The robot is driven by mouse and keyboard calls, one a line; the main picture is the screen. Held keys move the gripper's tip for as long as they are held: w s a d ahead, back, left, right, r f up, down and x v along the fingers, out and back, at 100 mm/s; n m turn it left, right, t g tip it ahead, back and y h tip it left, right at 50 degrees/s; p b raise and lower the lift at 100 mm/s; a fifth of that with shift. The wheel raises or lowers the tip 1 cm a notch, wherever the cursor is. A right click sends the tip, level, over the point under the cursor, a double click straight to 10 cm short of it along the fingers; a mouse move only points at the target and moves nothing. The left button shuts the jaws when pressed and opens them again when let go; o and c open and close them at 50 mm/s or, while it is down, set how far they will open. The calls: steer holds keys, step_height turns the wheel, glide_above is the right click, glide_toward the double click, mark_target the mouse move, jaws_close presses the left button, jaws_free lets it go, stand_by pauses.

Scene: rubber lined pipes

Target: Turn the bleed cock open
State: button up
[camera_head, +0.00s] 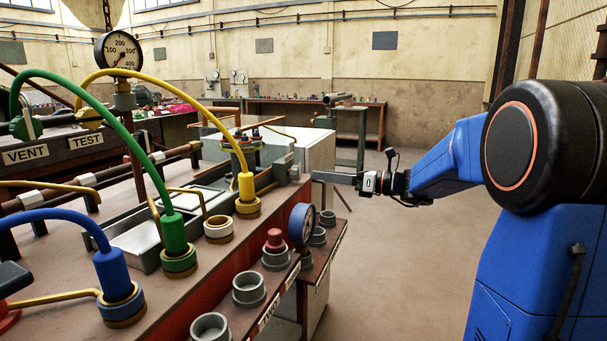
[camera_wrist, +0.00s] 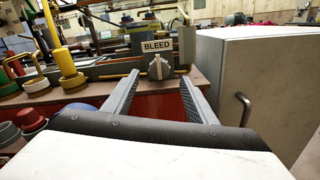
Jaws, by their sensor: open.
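The bleed cock (camera_wrist: 158,67) is a small grey knob with a raised grip under a BLEED sign (camera_wrist: 157,45) on the bench's end in the wrist view. The grip stands about upright. In the head view the cock (camera_head: 295,172) is small and grey at the bench's right end. My gripper (camera_wrist: 158,78) is open, one finger on each side of the cock's line, with the cock ahead between the tips. In the head view my gripper (camera_head: 314,176) is level, its tips just right of the cock. Whether they touch it cannot be told.
A pale cabinet (camera_wrist: 245,75) with a handle stands close on the right in the wrist view. Yellow (camera_head: 246,188), green (camera_head: 173,235) and blue (camera_head: 112,272) hoses rise from the bench.

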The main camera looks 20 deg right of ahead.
mark_target(300, 172)
steer(key=shift+x, duration=3.45)
steer(key=shift+c, duration=0.7)
steer(key=c, duration=0.9)
